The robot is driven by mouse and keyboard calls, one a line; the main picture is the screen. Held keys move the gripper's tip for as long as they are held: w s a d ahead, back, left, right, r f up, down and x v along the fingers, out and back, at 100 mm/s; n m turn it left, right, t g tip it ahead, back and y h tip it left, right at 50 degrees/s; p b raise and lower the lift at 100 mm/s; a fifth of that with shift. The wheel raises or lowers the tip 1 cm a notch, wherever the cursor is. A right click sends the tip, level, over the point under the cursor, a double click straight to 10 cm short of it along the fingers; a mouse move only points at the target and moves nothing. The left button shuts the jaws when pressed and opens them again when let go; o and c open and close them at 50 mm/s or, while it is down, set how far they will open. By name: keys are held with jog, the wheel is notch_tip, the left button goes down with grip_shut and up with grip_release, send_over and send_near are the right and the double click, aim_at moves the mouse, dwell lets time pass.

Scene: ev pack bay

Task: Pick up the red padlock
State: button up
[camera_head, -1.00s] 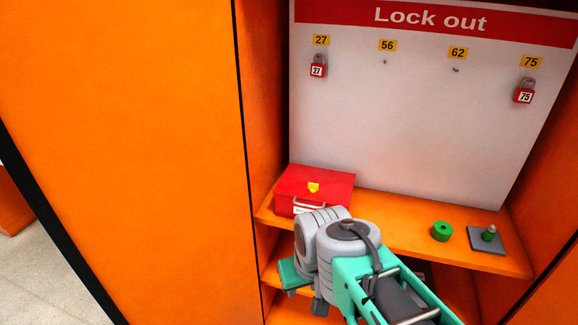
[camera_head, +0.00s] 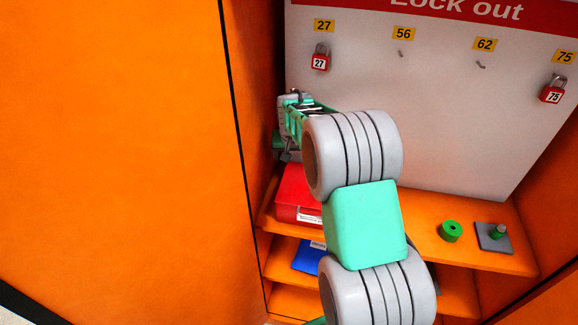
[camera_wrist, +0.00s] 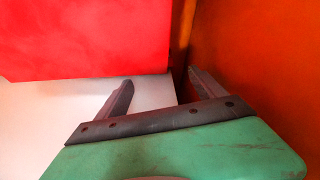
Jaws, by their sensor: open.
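Two red padlocks hang on the white lock-out board (camera_head: 430,130) in the head view. The padlock marked 27 (camera_head: 320,62) hangs at the left under its yellow label, and the padlock marked 75 (camera_head: 552,94) hangs at the right. My gripper (camera_head: 286,155) is below and left of padlock 27, close to the cabinet's left wall, partly hidden by my arm. In the wrist view my gripper (camera_wrist: 160,80) is open, with nothing between its two fingers. No padlock can be made out in that view, only a red surface, a white surface and an orange wall.
A red toolbox (camera_head: 292,197) stands on the orange shelf (camera_head: 420,238), partly behind my arm. A green ring (camera_head: 451,231) and a grey plate with a green post (camera_head: 494,238) are at the right. Hooks 56 and 62 are bare. A blue item (camera_head: 308,258) lies below.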

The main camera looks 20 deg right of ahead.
jog(key=p+x, duration=0.2)
jog(key=x, duration=0.5)
jog(key=shift+f+p, duration=0.35)
jog(key=shift+c, duration=0.3)
